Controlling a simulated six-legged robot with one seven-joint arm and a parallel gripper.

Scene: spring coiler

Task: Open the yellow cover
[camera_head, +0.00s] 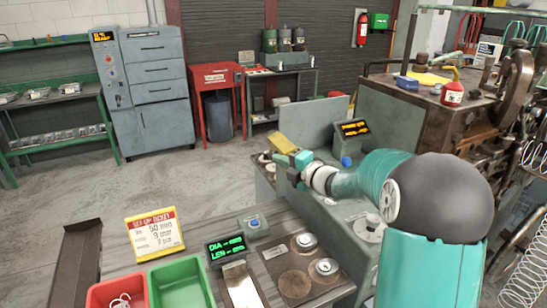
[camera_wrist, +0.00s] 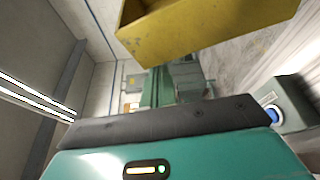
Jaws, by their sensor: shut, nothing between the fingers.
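The yellow cover (camera_head: 283,143) is a small yellow piece on the grey-green machine in the middle of the head view. My gripper (camera_head: 283,160), at the end of my teal arm, is right beside and just below it in that picture. In the wrist view the yellow cover (camera_wrist: 205,30) fills the top, a tilted box-like shape with a worn edge, cut off by the frame. My gripper is shut and empty. I cannot tell whether it touches the cover. The cover's hinge is hidden.
An upright grey-green panel (camera_head: 310,128) and a display with orange text (camera_head: 353,128) stand behind my gripper. In front are a green display (camera_head: 227,248), a red bin (camera_head: 118,290), a green bin (camera_head: 181,285) and a yellow ticket (camera_head: 155,235). The floor at left is clear.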

